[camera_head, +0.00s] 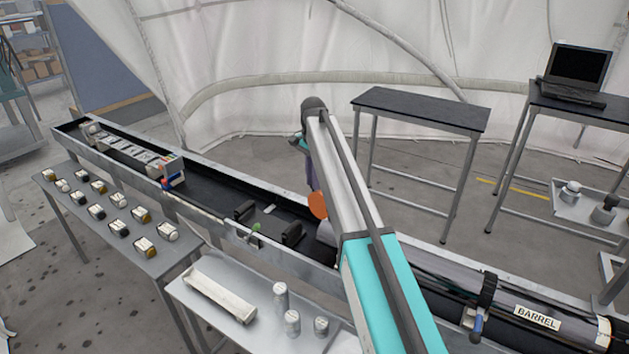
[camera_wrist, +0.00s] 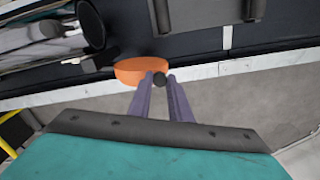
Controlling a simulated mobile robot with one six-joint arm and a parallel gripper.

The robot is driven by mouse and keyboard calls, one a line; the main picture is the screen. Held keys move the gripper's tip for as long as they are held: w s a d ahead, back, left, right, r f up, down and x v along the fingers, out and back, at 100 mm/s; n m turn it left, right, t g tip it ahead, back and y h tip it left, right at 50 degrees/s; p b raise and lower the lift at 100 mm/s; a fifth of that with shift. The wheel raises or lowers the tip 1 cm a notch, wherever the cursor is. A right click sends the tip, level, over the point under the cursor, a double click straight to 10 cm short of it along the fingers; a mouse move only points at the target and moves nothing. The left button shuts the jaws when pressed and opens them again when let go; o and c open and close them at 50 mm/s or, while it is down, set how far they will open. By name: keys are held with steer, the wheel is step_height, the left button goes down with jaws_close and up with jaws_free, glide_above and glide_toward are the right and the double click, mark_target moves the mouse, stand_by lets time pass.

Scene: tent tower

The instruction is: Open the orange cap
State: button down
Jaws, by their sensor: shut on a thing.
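In the wrist view the orange cap (camera_wrist: 138,72) lies right at my fingertips, over the trough's edge. The open, dark end of the barrel (camera_wrist: 91,24) shows at the upper left, with the cap to one side of it. My gripper (camera_wrist: 160,82) is shut, its two purple fingers around a small dark round knob beside the cap. In the head view my arm hides part of the barrel and most of my gripper.
The long metal trough (camera_head: 215,183) runs under the barrel, with a dark bracket (camera_wrist: 210,12) inside. A side table (camera_head: 120,215) holds several small jars. A lower tray (camera_head: 255,320) holds white cylinders. A bare table (camera_head: 420,108) stands behind, and a laptop (camera_head: 577,75) sits at the right.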

steer(key=shift+s, duration=0.15)
steer(key=c, duration=1.6)
jaws_free()
steer(key=shift+c, duration=0.2)
steer(key=shift+r, duration=0.1)
steer(key=shift+r, duration=0.5)
step_height(320, 180, up, 5)
step_height(320, 180, up, 8)
steer(key=p, duration=0.8)
steer(key=shift+f, duration=0.25)
